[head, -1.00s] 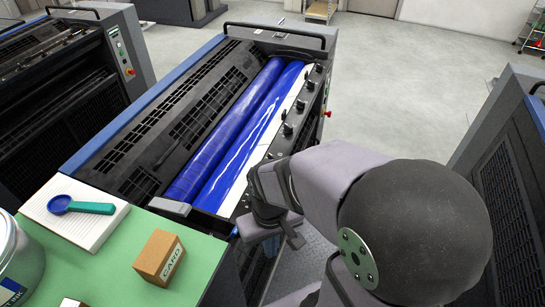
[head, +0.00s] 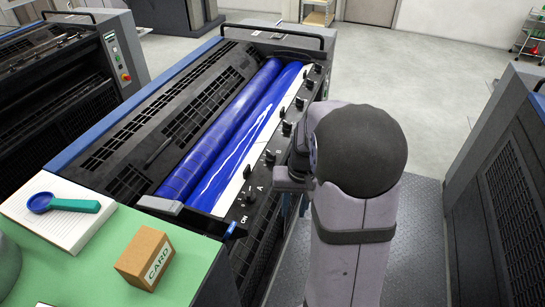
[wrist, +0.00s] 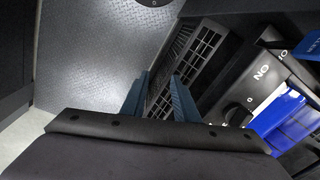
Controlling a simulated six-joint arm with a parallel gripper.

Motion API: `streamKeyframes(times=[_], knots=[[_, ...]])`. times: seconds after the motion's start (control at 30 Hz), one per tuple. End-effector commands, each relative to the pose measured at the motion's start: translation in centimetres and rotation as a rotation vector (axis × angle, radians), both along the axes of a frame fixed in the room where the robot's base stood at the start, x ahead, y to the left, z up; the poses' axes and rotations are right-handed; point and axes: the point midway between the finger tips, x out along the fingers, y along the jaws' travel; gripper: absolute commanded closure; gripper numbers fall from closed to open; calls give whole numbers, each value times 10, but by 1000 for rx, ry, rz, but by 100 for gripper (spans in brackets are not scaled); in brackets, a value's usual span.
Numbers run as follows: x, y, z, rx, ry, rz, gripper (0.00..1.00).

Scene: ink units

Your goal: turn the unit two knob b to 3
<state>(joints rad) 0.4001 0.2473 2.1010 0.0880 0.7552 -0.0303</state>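A row of small dark knobs runs along the black rail on the right of the blue rollers in the head view. The letters A and B are faintly readable there; a knob (head: 268,157) stands beside the B. Its setting is too small to read. My gripper shows in the wrist view (wrist: 158,92) with its two blue fingers apart and nothing between them. It points down past the rail's outer side, over the grille and floor, apart from the knobs. In the head view my arm hides most of the gripper.
Blue ink rollers (head: 222,148) lie beside the rail. The wrist view shows an ON label with a dark control (wrist: 236,115) near it. A green bench with a card box (head: 145,258) and a blue-green scoop (head: 62,204) is at front left. Another machine (head: 505,170) stands right.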

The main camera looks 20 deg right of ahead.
Motion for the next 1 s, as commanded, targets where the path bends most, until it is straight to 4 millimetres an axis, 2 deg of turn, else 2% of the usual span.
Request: streamKeyframes(times=[0.03, 0.1, 0.2, 0.3, 0.4, 0.5, 0.7, 1.0], knots=[[25, -15, 2, -1, -40, -6, 73], [56, -29, 17, -2, -98, 20, 73], [97, -39, 48, -9, -182, 99, 73], [131, -44, 85, -29, -272, 213, 73], [154, -42, 121, -53, -348, 357, 73], [158, -36, 133, -57, -370, 488, 73], [151, -27, 130, -61, -360, 688, 73], [150, -27, 128, -77, -361, 764, 73]])
